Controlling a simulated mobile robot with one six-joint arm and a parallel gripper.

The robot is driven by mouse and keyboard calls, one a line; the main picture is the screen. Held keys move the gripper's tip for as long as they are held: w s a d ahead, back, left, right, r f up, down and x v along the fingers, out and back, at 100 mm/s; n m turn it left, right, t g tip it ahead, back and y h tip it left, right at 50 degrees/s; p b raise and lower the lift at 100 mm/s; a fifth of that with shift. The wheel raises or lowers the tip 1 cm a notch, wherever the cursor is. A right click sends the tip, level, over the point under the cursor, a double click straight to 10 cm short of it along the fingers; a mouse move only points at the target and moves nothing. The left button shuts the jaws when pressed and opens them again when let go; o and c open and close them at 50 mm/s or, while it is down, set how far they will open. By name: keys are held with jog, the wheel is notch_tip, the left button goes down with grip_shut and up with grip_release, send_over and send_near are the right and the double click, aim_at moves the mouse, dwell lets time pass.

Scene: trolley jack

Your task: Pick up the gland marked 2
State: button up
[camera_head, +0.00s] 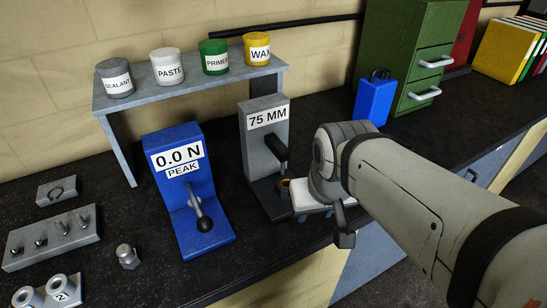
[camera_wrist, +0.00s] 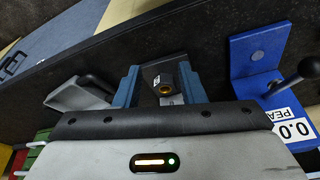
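The gland marked 2 (camera_head: 60,288) is a pale grey cylinder with a round opening on top and a white "2" label, at the bottom left of the head view. A similar cylinder (camera_head: 25,296) stands just left of it, with no readable mark. My gripper is far to the right of them, beyond the blue fixture, low by the 75 MM stand. In the wrist view, my gripper (camera_wrist: 162,90) has its two blue fingers apart. A dark plate with a brass-coloured ring (camera_wrist: 165,89) shows between them; I see no finger contact. The marked gland is not in the wrist view.
The blue 0.0 N fixture (camera_head: 186,165) and 75 MM stand (camera_head: 262,130) both have levers. A grey block with studs (camera_head: 50,240) and a loose fitting (camera_head: 127,256) lie left. A shelf (camera_head: 190,88) holds several pots. My arm hides part of the bench at right.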

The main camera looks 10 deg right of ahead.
jog(key=shift+o, duration=0.2)
